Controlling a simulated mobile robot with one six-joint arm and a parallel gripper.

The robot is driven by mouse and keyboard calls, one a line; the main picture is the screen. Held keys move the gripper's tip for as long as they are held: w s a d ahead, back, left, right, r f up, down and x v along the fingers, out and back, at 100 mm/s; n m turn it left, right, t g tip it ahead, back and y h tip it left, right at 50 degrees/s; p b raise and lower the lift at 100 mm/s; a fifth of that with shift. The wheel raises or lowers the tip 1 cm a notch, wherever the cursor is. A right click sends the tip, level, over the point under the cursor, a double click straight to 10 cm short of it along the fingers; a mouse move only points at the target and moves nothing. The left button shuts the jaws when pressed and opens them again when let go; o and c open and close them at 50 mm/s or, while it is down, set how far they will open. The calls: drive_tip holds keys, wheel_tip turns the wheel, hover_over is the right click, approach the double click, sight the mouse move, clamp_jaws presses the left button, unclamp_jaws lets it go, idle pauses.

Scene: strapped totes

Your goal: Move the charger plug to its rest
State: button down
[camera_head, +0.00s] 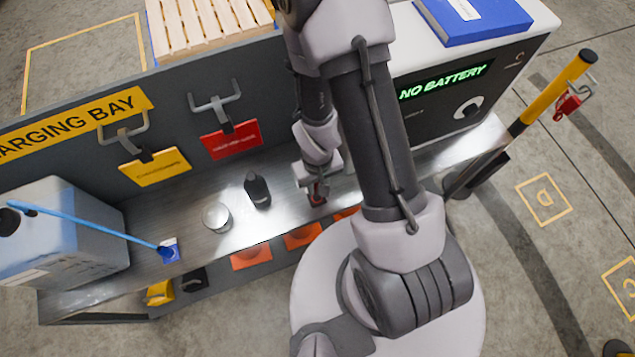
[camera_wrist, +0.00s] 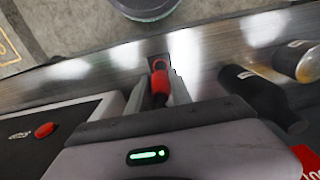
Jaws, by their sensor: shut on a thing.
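The charger plug (camera_wrist: 161,82), red with a black part, is between the fingers of my gripper (camera_wrist: 152,95) in the wrist view. My gripper is shut on it. In the head view my gripper (camera_head: 314,186) is low over the metal bench, with a bit of the red plug (camera_head: 318,198) showing below it. A small dark square fitting (camera_wrist: 158,60) lies at the plug's far end; I cannot tell whether it is the rest or whether they touch. The charger (camera_head: 450,95) reads "NO BATTERY" and is partly hidden behind my arm.
On the metal bench (camera_head: 185,215) stand a black bottle (camera_head: 257,188), a round metal-topped container (camera_head: 216,216) and a bluish jug (camera_head: 60,235). Yellow (camera_head: 155,167) and red (camera_head: 231,140) signs hang under wall hooks. A yellow post (camera_head: 555,92) stands right. Orange bins (camera_head: 252,256) sit below the bench edge.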

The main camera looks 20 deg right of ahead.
sight(317, 199)
drive_tip(key=shift+f+b, duration=1.75)
drive_tip(key=shift+f, duration=0.8)
drive_tip(key=shift+b, duration=0.4)
drive_tip(key=shift+f+b, duration=0.55)
drive_tip(key=c, duration=1.1)
unclamp_jaws()
drive_tip(key=shift+o, duration=0.2)
wheel_tip(317, 199, up, 17)
drive_tip(key=p, duration=0.8)
drive_tip(key=shift+r, duration=0.2)
